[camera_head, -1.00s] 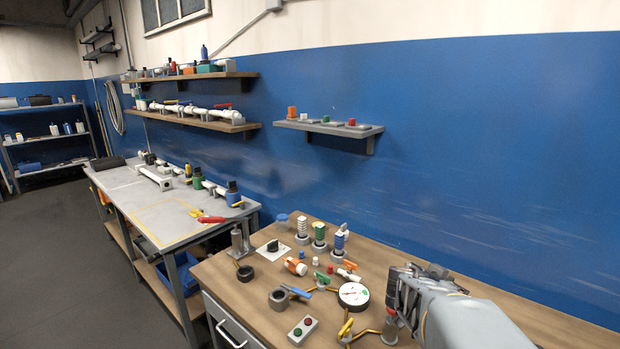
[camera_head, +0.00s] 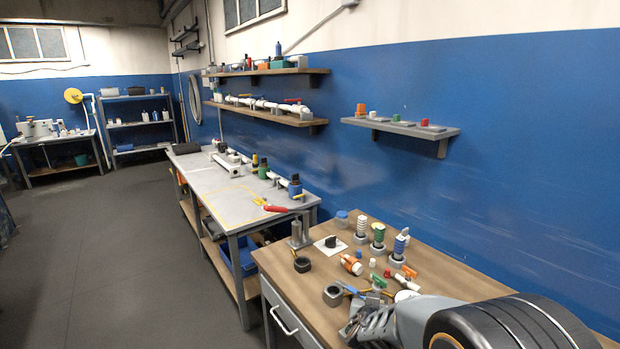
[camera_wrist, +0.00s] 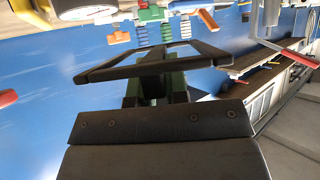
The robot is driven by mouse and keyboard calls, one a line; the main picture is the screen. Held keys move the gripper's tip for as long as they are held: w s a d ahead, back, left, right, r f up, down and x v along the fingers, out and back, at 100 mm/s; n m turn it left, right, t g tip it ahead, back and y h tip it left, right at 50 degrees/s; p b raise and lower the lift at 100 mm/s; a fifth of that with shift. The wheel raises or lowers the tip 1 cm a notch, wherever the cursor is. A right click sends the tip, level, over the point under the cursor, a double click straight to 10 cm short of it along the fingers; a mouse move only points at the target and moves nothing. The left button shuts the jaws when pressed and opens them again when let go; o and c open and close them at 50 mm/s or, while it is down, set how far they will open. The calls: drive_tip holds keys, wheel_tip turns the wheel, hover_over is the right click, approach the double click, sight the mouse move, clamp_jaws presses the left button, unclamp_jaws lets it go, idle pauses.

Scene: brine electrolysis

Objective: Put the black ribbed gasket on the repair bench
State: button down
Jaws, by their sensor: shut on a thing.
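My gripper (camera_wrist: 155,82) is shut on a black thin-edged thing in the wrist view. It looks like an open frame and appears to be the black gasket (camera_wrist: 105,72); I cannot make out its ribs. It is held above the surfaces below. In the head view my gripper (camera_head: 370,325) is at the bottom, over the front of the wooden bench (camera_head: 455,262), and hides what it holds. A grey-topped table with a yellow outline (camera_head: 228,190), likely the repair bench, stands further back on the left, apart from my gripper.
Spring-like stacks, a black ring (camera_head: 302,264), a grey ring (camera_head: 333,295) and valves crowd the wooden bench. Pipe parts and a red-handled tool (camera_head: 276,208) lie on the grey table. Wall shelves (camera_head: 400,126) hang above. The floor (camera_head: 130,250) at left is clear.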

drive_tip(key=shift+a, duration=0.25)
